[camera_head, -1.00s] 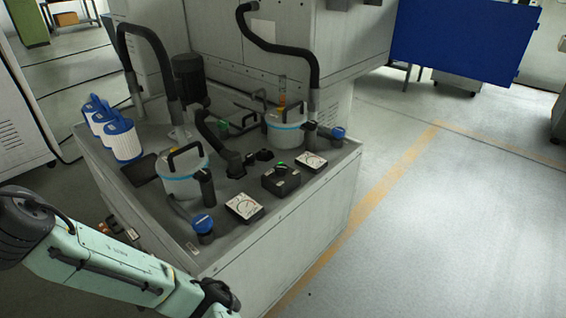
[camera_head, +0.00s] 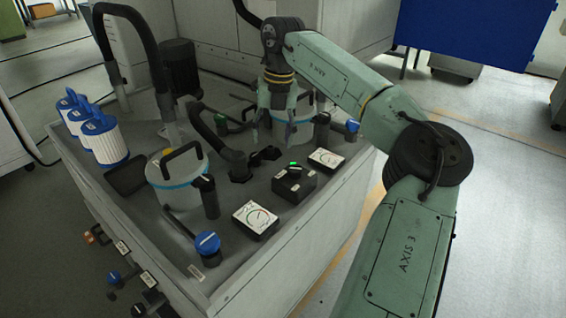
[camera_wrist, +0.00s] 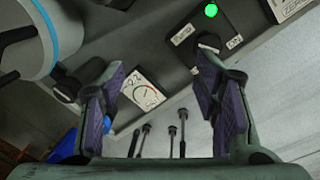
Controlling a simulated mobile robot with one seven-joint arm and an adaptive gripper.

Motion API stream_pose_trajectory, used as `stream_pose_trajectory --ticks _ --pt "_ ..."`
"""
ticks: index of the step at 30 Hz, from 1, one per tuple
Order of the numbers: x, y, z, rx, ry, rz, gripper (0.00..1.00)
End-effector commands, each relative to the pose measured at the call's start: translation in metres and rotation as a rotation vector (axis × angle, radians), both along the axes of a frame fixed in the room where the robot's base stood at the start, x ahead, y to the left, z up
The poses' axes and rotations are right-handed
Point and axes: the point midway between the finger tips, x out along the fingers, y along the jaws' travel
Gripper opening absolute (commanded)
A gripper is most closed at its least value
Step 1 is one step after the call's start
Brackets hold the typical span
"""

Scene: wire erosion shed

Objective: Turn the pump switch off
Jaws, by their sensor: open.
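The pump switch appears to be the black box (camera_head: 294,184) with a lit green lamp and a dark knob, between two white gauges on the bench top. In the wrist view the switch box (camera_wrist: 232,22) is at the top, its green lamp lit and an "ON" label beside the knob. My gripper (camera_head: 273,137) is open and empty, above the bench behind the switch in the head view.
A gauge (camera_head: 255,218) and another gauge (camera_head: 326,159) flank the switch. Filter canisters (camera_head: 176,180), a blue-capped valve (camera_head: 207,243), black hoses and white filter cartridges (camera_head: 104,140) crowd the bench. Open floor lies to the right.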

Motion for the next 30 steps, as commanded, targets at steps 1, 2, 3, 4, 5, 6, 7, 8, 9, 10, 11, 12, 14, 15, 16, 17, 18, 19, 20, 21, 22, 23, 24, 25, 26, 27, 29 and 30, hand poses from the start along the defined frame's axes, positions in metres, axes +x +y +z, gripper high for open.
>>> stream_pose_trajectory --ticks 1,2,3,4,5,6,7,8,9,10,11,12,14,15,16,17,18,19,20,21,22,23,24,25,26,27,29,30 --pt "0.003 -0.025 0.003 -0.046 0.000 -0.048 0.56" --pt "0.005 -0.036 0.003 -0.067 0.001 -0.070 0.56" --pt "0.005 -0.047 0.005 -0.087 0.003 -0.091 0.56" --pt "0.005 -0.053 0.005 -0.099 0.005 -0.103 0.56" --pt "0.006 -0.057 0.005 -0.107 0.005 -0.111 0.56" --pt "0.006 -0.059 0.003 -0.113 0.006 -0.117 0.56" --pt "0.006 -0.060 0.001 -0.115 0.007 -0.119 0.56" --pt "0.006 -0.061 -0.002 -0.116 0.008 -0.120 0.56" --pt "0.005 -0.060 -0.007 -0.114 0.009 -0.119 0.56" --pt "0.005 -0.060 -0.011 -0.113 0.009 -0.118 0.56" --pt "0.005 -0.060 -0.016 -0.112 0.009 -0.118 0.56" --pt "0.005 -0.060 -0.023 -0.112 0.010 -0.116 0.56" --pt "0.005 -0.060 -0.035 -0.111 0.010 -0.116 0.56" --pt "0.005 -0.059 -0.043 -0.110 0.010 -0.114 0.56" --pt "0.005 -0.059 -0.049 -0.109 0.010 -0.114 0.56" --pt "0.005 -0.059 -0.055 -0.110 0.010 -0.114 0.56" --pt "0.005 -0.058 -0.062 -0.110 0.009 -0.115 0.56" --pt "0.005 -0.058 -0.067 -0.109 0.009 -0.115 0.56" --pt "0.005 -0.058 -0.072 -0.109 0.010 -0.114 0.56" --pt "0.005 -0.058 -0.078 -0.110 0.009 -0.115 0.56" --pt "0.005 -0.058 -0.082 -0.110 0.008 -0.115 0.56" --pt "0.005 -0.058 -0.086 -0.109 0.008 -0.114 0.56" --pt "0.005 -0.058 -0.090 -0.109 0.008 -0.114 0.56" --pt "0.005 -0.058 -0.093 -0.109 0.007 -0.114 0.56" --pt "0.005 -0.058 -0.095 -0.109 0.007 -0.114 0.56" --pt "0.005 -0.058 -0.098 -0.110 0.007 -0.114 0.56" --pt "0.005 -0.058 -0.101 -0.110 0.007 -0.114 0.56" --pt "0.005 -0.058 -0.102 -0.110 0.006 -0.114 0.56"
